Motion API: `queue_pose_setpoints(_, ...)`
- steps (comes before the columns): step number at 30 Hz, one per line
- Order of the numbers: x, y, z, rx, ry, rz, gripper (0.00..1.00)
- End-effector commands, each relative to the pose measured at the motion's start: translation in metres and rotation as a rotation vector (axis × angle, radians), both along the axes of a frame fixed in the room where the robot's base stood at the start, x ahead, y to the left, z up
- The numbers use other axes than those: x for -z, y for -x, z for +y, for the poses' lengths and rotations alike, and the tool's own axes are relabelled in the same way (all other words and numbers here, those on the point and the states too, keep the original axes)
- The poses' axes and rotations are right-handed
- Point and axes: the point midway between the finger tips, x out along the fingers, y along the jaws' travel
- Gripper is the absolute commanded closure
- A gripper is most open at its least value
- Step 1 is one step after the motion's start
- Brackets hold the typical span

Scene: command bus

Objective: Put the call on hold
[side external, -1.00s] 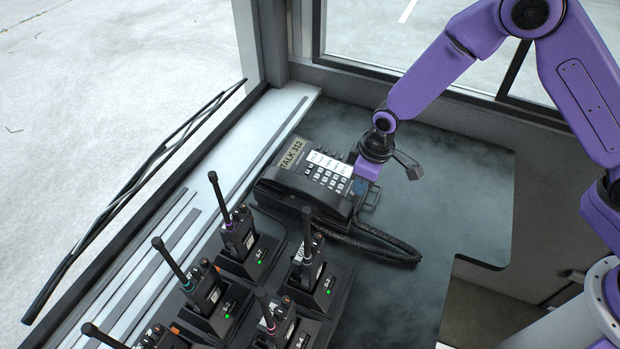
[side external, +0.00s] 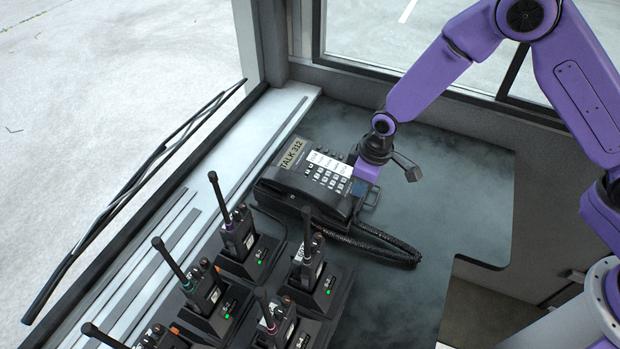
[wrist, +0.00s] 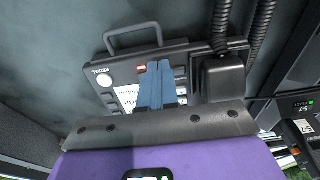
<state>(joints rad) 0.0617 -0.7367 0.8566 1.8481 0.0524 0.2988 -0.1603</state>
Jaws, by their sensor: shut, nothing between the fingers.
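A dark desk phone (side external: 318,178) sits on the desk, its tilted display (side external: 293,153) reading "TALK 312". My gripper (side external: 361,187) is shut and empty, low over the phone's right end. In the wrist view its blue fingertips (wrist: 158,68) are together over the phone's face (wrist: 115,65), beside a small red key (wrist: 141,70).
A black coiled cord (side external: 385,245) lies in front of the phone. Several radios with antennas stand in chargers (side external: 318,290) at the lower left. A loop handle (wrist: 132,35) sticks out from the phone's edge. The desk (side external: 450,190) is clear to the right.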

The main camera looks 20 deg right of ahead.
Motion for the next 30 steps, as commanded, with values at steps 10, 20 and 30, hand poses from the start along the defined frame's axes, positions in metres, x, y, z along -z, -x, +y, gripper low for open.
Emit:
queue_pose_setpoints(10,-0.004,0.000,0.000,0.000,-0.001,-0.001,1.00)
queue_pose_setpoints(20,-0.027,0.002,-0.002,0.001,-0.002,-0.001,1.00)
queue_pose_setpoints(30,-0.050,0.004,-0.005,0.000,-0.001,-0.001,1.00)
